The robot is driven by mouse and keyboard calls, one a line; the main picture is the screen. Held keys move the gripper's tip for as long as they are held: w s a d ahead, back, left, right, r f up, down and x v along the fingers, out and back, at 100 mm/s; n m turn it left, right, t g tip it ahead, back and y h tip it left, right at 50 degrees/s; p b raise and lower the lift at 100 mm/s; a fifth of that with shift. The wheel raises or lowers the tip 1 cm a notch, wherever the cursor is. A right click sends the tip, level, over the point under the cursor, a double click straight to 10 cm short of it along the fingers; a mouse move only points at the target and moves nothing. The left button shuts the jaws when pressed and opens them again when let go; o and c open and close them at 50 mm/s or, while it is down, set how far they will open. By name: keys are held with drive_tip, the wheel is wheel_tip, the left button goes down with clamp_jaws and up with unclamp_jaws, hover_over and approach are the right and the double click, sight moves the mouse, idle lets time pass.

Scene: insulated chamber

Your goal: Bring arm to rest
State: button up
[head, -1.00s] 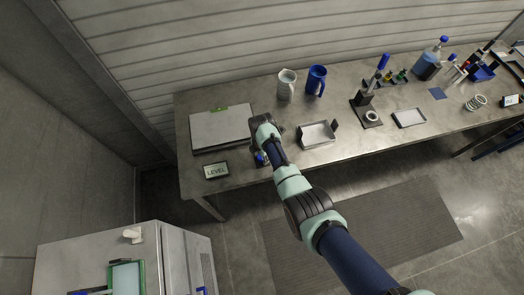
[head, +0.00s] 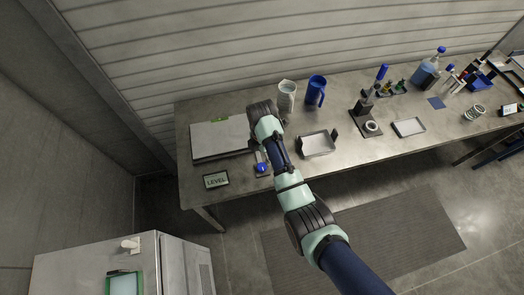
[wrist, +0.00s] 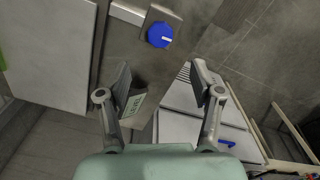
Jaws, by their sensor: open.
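My arm reaches from the lower right over the workbench (head: 235,170) in the head view. My gripper (wrist: 160,78) is open in the wrist view, with nothing between its fingers. In the head view its wrist end is above the bench, between the flat grey panel and the cups, and its fingers are hard to make out. A small device with a round blue knob (head: 262,168) sits on the bench near the front edge; the knob also shows in the wrist view (wrist: 160,35), beyond the fingertips and apart from them.
A grey panel (head: 215,140) and a LEVEL sign (head: 216,180) lie left of the arm. A white cup (head: 287,96), a blue mug (head: 316,90) and a metal tray (head: 318,144) stand to its right. A white cabinet (head: 180,262) stands at lower left. The floor mat (head: 400,235) is clear.

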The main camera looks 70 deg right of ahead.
drive_tip(key=shift+r, duration=0.7)
drive_tip(key=w+a+r+m+t+h, duration=0.1)
drive_tip(key=w+a+r+m+t, duration=0.25)
drive_tip(key=w+a, duration=0.4)
drive_tip(key=w+a+r+m+t+h, duration=0.2)
drive_tip(key=w+a+r, duration=0.3)
drive_tip(key=a, duration=0.5)
drive_tip(key=a+r+m+t+y, duration=0.1)
drive_tip(key=a+r+t, duration=0.15)
drive_tip(key=a, duration=0.35)
drive_tip(key=a+r+m+t, duration=0.1)
drive_tip(key=a+r+m, duration=0.1)
drive_tip(key=a+r, duration=0.25)
drive_tip(key=s+a+r+m+t+y, duration=0.2)
drive_tip(key=s+a+r+m+t, duration=0.2)
drive_tip(key=a+r, duration=0.75)
wheel_tip(320, 180, up, 12)
drive_tip(key=p, duration=1.5)
drive_tip(key=shift+w, duration=0.25)
